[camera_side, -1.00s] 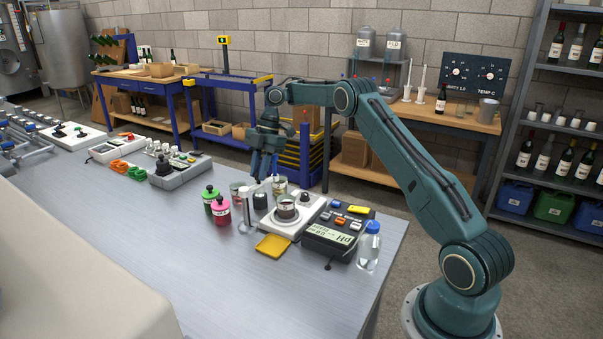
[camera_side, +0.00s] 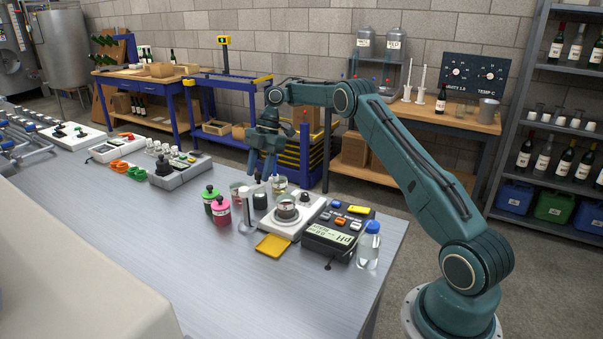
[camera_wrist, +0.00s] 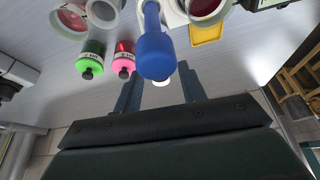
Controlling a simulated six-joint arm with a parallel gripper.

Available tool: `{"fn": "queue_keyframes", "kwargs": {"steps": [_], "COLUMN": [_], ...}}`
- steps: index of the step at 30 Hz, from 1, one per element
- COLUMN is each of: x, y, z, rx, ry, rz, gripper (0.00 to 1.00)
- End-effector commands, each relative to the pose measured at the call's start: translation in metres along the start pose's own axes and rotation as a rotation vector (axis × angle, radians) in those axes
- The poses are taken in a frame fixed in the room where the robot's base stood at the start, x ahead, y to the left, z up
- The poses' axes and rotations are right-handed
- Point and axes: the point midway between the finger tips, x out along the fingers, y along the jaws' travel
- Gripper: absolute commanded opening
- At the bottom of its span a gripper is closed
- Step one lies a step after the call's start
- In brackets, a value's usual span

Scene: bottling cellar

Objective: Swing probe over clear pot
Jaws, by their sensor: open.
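My gripper (camera_side: 261,176) is open and empty, pointing down above the bench near the pots. In the wrist view its two fingers (camera_wrist: 160,80) stand apart on either side of the near end of a blue-bodied piece, probably the probe (camera_wrist: 155,50). I cannot tell whether they touch it. A pot with dark red contents (camera_side: 286,209) sits on the white stirrer plate (camera_side: 281,226). Two more pots stand behind, one at left (camera_side: 236,189) and one at right (camera_side: 279,185), partly hidden. I cannot tell which pot is clear.
A yellow pad (camera_side: 272,245), a pH meter (camera_side: 329,241) and a blue-capped bottle (camera_side: 368,250) are to the right. The bench front (camera_side: 200,270) is clear.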

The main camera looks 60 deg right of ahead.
Motion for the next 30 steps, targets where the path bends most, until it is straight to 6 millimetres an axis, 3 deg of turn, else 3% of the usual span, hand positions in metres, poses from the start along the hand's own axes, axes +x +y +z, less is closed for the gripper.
{"fn": "queue_keyframes", "kwargs": {"steps": [14,30], "x": [-0.001,0.001], "y": [-0.003,-0.014], "z": [-0.001,-0.004], "rx": [0.042,0.222], "ry": [0.000,0.000], "rz": [0.017,0.092], "gripper": [0.41,0.41]}}
